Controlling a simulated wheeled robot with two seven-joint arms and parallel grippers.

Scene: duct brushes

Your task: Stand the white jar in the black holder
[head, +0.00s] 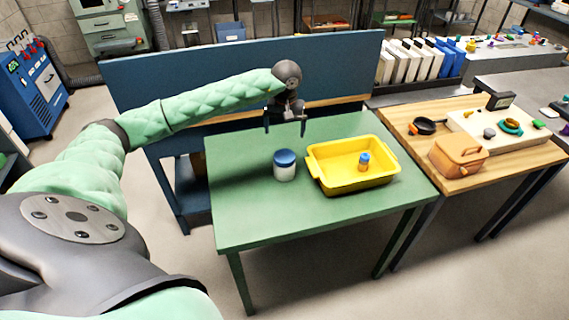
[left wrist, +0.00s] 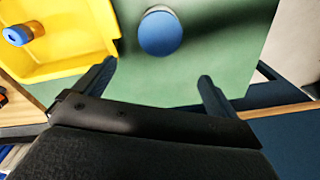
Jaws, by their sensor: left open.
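The white jar (head: 285,172) with a blue lid stands upright on the green table, left of the yellow tray. In the left wrist view its blue lid (left wrist: 160,34) shows from above, beyond the fingertips. My left gripper (head: 285,126) is open and empty, above the green table and behind the jar, apart from it. Its two fingers (left wrist: 157,72) also show in the left wrist view with bare green table between them. I cannot make out a black holder for certain in either view. My right gripper is not in view.
A yellow tray (head: 322,179) on the green table (head: 245,226) holds a small orange container (head: 364,164) with a blue cap. The table's front left is clear.

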